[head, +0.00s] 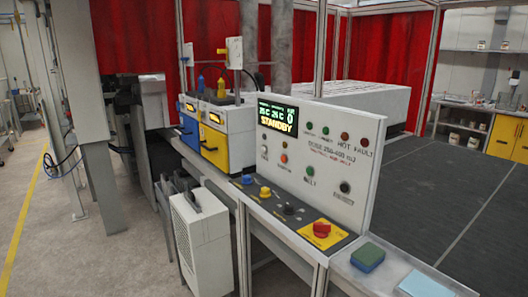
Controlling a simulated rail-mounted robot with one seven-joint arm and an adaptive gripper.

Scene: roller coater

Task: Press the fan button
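A white control panel (350,160) stands upright in the middle right. Its screen (277,117) reads STANDBY. Below the screen are a white button (264,151), an orange-red button (284,158), a green button (308,171) with a label that seems to read BELT, and a black button (345,187). The other small labels are too blurred to tell which one is the fan button. On the dark console in front sit a blue knob (247,180), a yellow knob (265,192), a black knob (288,208) and a red emergency stop (322,229). My gripper is not in view.
Several indicator lamps (345,136) line the panel's top. A blue-green sponge (367,257) lies on a shelf at the front right. A dark conveyor belt (440,205) runs behind the panel. A white unit (200,240) stands below left.

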